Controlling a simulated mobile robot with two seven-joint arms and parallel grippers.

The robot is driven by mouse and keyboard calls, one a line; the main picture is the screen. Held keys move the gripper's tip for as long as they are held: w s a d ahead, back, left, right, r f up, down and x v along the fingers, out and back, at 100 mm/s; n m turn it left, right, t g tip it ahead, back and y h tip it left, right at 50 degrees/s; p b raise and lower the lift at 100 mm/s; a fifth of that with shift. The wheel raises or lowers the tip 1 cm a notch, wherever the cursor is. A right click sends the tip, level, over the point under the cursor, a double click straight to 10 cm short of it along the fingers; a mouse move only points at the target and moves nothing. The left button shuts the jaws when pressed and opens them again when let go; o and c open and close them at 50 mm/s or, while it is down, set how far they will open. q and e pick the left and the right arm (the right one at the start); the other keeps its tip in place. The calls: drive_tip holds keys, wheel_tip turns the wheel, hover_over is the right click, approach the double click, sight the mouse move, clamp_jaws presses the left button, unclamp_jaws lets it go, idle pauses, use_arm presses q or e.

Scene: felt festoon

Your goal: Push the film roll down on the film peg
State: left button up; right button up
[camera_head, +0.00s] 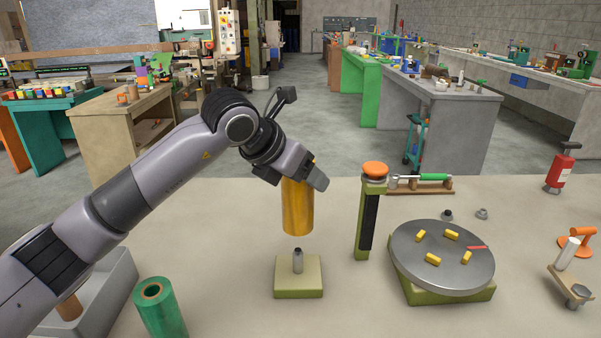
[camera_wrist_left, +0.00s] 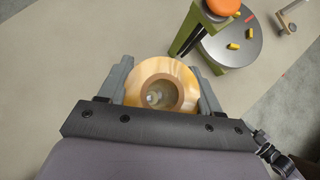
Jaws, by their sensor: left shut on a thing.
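The film roll (camera_head: 298,208) is a golden-yellow upright cylinder. My left gripper (camera_head: 301,175) is shut on its upper part and holds it in the air. The film peg (camera_head: 298,262) is a short grey post standing on a square olive base (camera_head: 298,279) on the table. The roll hangs above the peg, with a gap between its lower end and the peg's top. In the left wrist view the roll (camera_wrist_left: 183,81) sits between the two fingers, and a small pale spot shows through its brown core. My right gripper is not in view.
A green roll (camera_head: 162,310) stands front left beside a grey tray (camera_head: 112,285). Right of the peg are a post with an orange knob (camera_head: 375,170) and a round grey turntable (camera_head: 440,285) bearing small yellow pieces. The table (camera_head: 345,300) is clear around the peg base.

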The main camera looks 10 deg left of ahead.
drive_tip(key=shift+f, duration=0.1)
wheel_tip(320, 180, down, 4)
drive_tip(key=b, duration=0.4)
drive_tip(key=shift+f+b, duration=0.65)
drive_tip(key=shift+b, duration=0.05)
idle(1.5)
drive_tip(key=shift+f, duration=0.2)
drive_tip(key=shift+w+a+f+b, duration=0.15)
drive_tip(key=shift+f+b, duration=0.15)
drive_tip(key=shift+b, duration=0.6)
